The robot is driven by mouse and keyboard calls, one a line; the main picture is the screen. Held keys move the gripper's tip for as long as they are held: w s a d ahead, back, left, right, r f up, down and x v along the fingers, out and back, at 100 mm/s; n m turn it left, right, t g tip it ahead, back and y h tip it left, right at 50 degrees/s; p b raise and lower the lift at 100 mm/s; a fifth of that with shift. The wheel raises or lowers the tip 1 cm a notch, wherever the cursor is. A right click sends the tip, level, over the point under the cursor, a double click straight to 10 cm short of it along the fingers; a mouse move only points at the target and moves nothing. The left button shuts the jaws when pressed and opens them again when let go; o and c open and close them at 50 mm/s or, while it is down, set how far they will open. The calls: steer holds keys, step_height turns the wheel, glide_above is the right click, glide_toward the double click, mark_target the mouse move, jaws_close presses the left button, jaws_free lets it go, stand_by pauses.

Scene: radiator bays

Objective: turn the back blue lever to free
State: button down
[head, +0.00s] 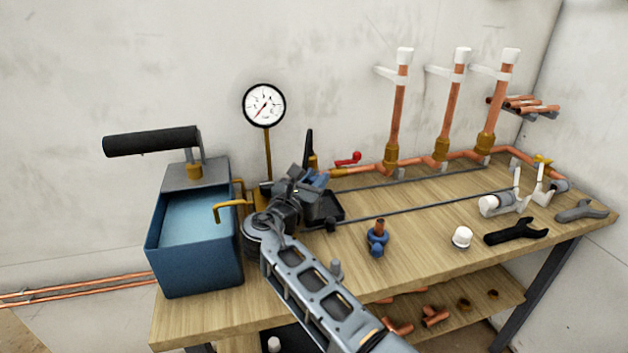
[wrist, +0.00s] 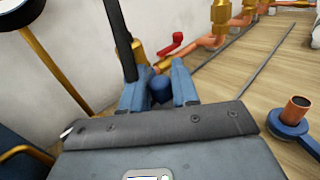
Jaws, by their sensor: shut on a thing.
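The back blue lever (wrist: 160,88) shows between my gripper's two fingers in the wrist view. It sits close to a brass fitting at the pump's outlet, and the fingers hide most of it. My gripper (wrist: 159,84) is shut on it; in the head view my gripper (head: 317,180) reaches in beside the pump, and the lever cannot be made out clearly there. The lever's exact angle cannot be told. A second blue part with a copper stub (head: 377,238) stands apart on the bench, also at the right of the wrist view (wrist: 293,118).
A blue pump tank (head: 195,250) with a black handle (head: 152,141) stands left of my arm. A gauge (head: 264,105) on a brass stem and an upright black lever (wrist: 118,40) are close by. A red lever (head: 348,159) lies behind. Wrenches (head: 516,231) lie right.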

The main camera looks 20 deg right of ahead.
steer(key=c, duration=1)
jaws_free()
steer(key=r, duration=0.4)
steer(key=shift+d+r, duration=0.2)
steer(key=s+d+r, duration=0.2)
steer(key=d, duration=0.1)
steer(key=s+d+r+p, duration=0.1)
steer(key=d+r, duration=0.1)
steer(key=d, duration=0.1)
steer(key=s+d+r, duration=0.2)
steer(key=d, duration=0.2)
steer(key=shift+s+r, duration=0.25)
steer(key=shift+s, duration=0.05)
